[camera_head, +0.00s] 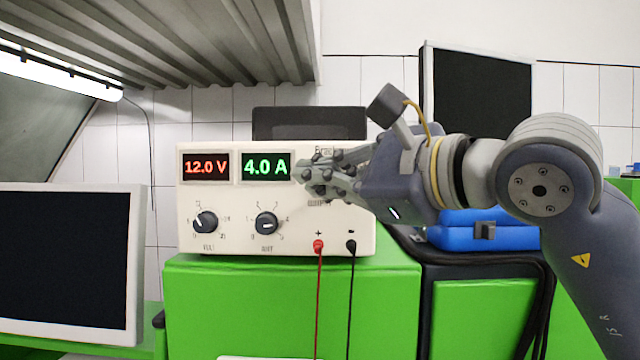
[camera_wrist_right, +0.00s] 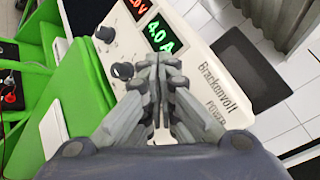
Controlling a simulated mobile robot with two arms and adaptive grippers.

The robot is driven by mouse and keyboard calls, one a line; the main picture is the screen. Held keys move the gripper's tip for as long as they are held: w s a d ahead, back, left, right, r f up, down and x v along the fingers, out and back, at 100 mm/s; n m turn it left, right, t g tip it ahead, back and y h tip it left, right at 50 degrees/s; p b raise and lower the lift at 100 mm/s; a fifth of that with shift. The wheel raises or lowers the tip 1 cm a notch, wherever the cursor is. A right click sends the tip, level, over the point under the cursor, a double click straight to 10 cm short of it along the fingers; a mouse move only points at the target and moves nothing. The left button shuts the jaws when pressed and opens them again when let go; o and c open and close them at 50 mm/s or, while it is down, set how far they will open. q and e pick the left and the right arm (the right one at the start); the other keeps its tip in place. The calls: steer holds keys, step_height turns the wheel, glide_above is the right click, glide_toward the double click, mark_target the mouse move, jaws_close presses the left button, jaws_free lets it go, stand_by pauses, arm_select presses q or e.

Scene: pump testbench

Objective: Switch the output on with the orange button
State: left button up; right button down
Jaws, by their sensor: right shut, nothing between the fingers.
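A cream power supply (camera_head: 230,225) stands on a green bench. Its red display reads 12.0 V and its green display reads 4.0 A. Two black knobs, the left (camera_head: 205,222) and the right (camera_head: 266,224), sit below the displays. My right gripper (camera_head: 300,172) is shut and empty in front of the right part of the panel, just right of the green display. It also shows in the right wrist view (camera_wrist_right: 157,62), over the panel (camera_wrist_right: 190,50). No orange button is visible; the gripper covers part of the panel. I cannot tell whether the fingertips touch it. My left gripper is not in view.
A red lead (camera_head: 318,290) and a black lead (camera_head: 350,290) hang from the panel's sockets. A monitor (camera_head: 70,265) stands at the left, another screen (camera_head: 480,95) behind my right arm. A blue case (camera_head: 485,235) lies right of the supply.

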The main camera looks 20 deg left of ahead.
steer(key=shift+w+a, duration=0.1)
steer(key=shift+w, duration=0.3)
stand_by(0.3)
steer(key=shift+s, duration=0.1)
steer(key=shift+s+d+b, duration=0.25)
steer(key=shift+s+b, duration=0.35)
steer(key=shift+s, duration=0.1)
steer(key=s+d+b, duration=0.1)
steer(key=s+b, duration=0.3)
steer(key=s, duration=0.1)
steer(key=shift+s+d, duration=0.3)
steer(key=shift+s, duration=0.1)
